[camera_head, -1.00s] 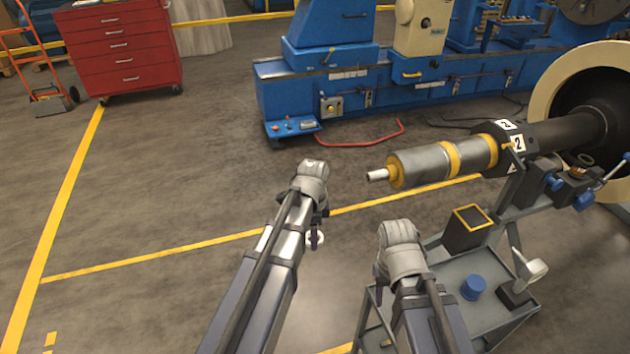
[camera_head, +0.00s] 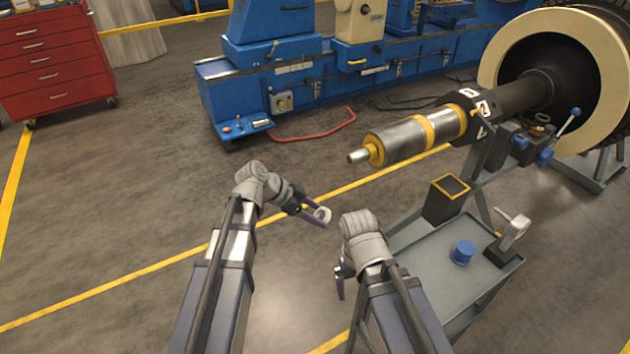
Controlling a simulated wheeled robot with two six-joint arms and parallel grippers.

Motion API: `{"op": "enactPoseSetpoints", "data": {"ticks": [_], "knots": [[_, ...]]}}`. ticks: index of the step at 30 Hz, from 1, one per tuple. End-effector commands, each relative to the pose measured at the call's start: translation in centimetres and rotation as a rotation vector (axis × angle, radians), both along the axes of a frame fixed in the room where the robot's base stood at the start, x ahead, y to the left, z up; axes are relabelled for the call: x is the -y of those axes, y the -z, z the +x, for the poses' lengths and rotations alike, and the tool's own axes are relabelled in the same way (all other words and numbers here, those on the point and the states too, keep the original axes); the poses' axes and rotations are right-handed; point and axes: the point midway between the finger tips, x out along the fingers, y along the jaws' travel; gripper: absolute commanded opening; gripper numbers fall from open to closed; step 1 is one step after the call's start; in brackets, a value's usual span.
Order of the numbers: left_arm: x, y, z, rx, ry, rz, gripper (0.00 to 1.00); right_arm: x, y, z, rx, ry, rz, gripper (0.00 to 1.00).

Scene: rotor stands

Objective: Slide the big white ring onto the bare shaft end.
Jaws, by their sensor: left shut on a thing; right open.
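A white ring (camera_head: 327,216) is held in the jaws of my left gripper (camera_head: 316,211). It is in open air, below and to the left of the shaft end and apart from it. The bare shaft end (camera_head: 357,156) is a short pale metal stub at the left tip of the grey cylinder with yellow bands (camera_head: 400,139). My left gripper is shut on the ring and points right. My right gripper (camera_head: 341,282) is open and empty, low beside the cart; its fingers are partly hidden behind its wrist.
A grey cart (camera_head: 432,257) stands at right with a blue cylinder (camera_head: 463,252), a dark yellow-rimmed box (camera_head: 445,199) and a pale part on a block (camera_head: 513,232). A large cream-rimmed rotor (camera_head: 494,68) is at far right. A blue machine (camera_head: 300,92) stands behind.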

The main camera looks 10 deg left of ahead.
Motion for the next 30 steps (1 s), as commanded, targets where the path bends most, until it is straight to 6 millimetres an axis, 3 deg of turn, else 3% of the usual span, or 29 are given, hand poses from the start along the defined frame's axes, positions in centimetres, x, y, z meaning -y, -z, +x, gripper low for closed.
{"op": "enactPoseSetpoints", "data": {"ticks": [1,7,15,21,30], "knots": [[0.4,-0.4,0.2,0.032,-0.022,-0.087,0.2,0.0,1.1,0.0,0.0,0.0,0.0,1.0],[1.6,-5.2,1.9,0.18,-0.123,-0.424,0.2,0.0,3.1,0.0,0.0,0.0,0.0,1.0],[0.3,-9.8,3.6,0.342,-0.243,-0.681,0.2,0.0,5.0,0.0,0.0,0.0,0.0,1.0],[-0.4,-10.9,4.0,0.384,-0.272,-0.733,0.2,0.0,5.2,0.0,0.0,0.0,0.0,1.0],[0.0,-11.0,4.4,0.385,-0.272,-0.735,0.2,0.0,5.2,0.0,0.0,0.0,0.0,1.0]]}}
